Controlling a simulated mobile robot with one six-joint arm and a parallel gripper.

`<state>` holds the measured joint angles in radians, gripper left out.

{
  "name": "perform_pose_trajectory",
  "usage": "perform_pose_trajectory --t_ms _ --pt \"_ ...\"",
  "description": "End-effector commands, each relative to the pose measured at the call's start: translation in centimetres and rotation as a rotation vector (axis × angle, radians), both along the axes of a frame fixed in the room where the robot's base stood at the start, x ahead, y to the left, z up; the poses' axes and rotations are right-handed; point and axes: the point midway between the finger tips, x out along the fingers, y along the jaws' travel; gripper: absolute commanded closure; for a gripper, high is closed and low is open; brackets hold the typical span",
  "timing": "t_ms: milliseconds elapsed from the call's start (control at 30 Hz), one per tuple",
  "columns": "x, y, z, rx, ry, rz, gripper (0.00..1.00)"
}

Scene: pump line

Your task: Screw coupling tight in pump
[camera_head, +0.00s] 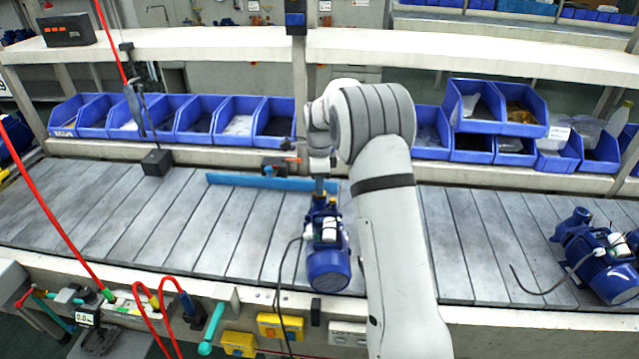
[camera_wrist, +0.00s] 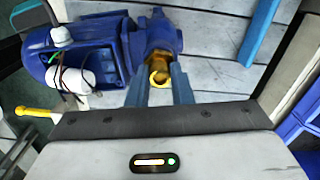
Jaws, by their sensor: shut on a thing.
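The blue pump (camera_head: 328,265) stands on the slatted conveyor, just left of my arm. In the wrist view the pump (camera_wrist: 95,52) fills the upper left, with a white part strapped to its side. The brass coupling (camera_wrist: 158,74) sits at the pump's port end, between my two grey-blue fingers. My gripper (camera_wrist: 160,88) is shut on the coupling. In the head view my gripper (camera_head: 320,186) points down at the pump's far end, and the coupling is too small or hidden there. How deep its thread sits cannot be told.
Another blue pump (camera_head: 598,256) with a loose cable lies at the right of the conveyor (camera_head: 140,215). A light-blue bar (camera_head: 255,181) lies behind the near pump. Blue bins (camera_head: 240,118) line the back shelf. A red hose (camera_head: 45,200) hangs at left.

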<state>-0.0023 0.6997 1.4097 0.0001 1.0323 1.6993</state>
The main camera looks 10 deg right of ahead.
Motion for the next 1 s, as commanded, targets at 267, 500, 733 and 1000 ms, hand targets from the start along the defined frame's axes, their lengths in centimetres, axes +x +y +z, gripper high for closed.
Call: perform_pose_trajectory --t_ms 267,500,733,1000 --pt "0.07 0.02 0.04 0.001 -0.003 -0.046 1.00" --pt "0.09 0.02 0.03 0.001 -0.003 -0.271 1.00" --pt "0.10 0.02 0.03 0.001 -0.003 -0.298 1.00" --pt "0.11 0.01 0.01 0.001 -0.003 -0.431 1.00"
